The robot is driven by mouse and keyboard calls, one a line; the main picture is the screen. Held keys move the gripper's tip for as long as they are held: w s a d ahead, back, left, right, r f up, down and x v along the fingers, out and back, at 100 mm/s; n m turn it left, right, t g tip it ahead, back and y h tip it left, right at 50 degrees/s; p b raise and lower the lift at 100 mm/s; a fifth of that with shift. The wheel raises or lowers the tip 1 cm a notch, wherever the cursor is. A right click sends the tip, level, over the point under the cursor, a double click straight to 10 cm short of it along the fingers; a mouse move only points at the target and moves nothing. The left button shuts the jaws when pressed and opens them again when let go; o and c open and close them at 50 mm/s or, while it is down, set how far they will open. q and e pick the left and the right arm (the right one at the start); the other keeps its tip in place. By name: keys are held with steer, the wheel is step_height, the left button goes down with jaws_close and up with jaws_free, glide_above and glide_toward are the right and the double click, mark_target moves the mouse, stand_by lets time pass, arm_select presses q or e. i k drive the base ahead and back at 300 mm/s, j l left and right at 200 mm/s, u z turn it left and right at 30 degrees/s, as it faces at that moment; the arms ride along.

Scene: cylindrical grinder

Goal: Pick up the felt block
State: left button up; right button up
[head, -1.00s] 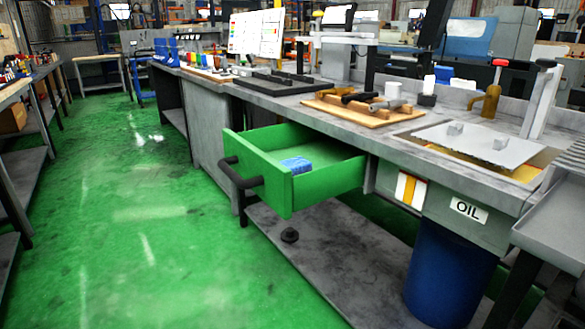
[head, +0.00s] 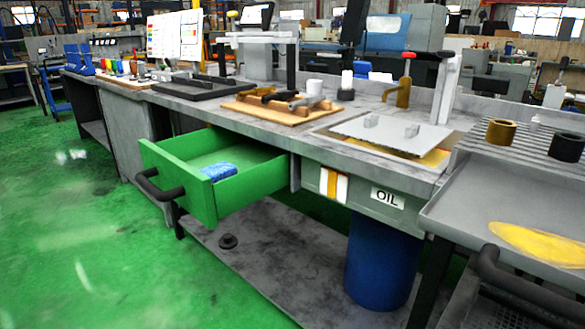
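A small blue block (head: 219,171), which looks like the felt block, lies in the open green drawer (head: 194,189) under the workbench. It rests on the drawer floor near the front panel, with nothing on top of it. The front panel hides part of the drawer's inside. Neither of my grippers shows in the head view.
The drawer juts out with its black handle (head: 160,188). The grey workbench (head: 200,104) bears a wooden board (head: 260,116) with tools. At right are a tray (head: 470,205) with a yellow patch and a black handle (head: 530,292). A blue bin (head: 380,262) stands below. Green floor at left is clear.

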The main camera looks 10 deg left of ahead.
mark_target(218, 172)
steer(key=i+j+z, duration=0.1)
steer(key=j+z, duration=0.25)
steer(key=i+j+z, duration=0.1)
steer(key=z, duration=0.25)
steer(key=j+z, duration=0.6)
steer(key=j, duration=0.35)
steer(key=k+j+z, duration=0.2)
steer(key=j, duration=0.9)
steer(key=j+z, duration=0.1)
steer(key=j, duration=0.45)
steer(key=k, duration=0.05)
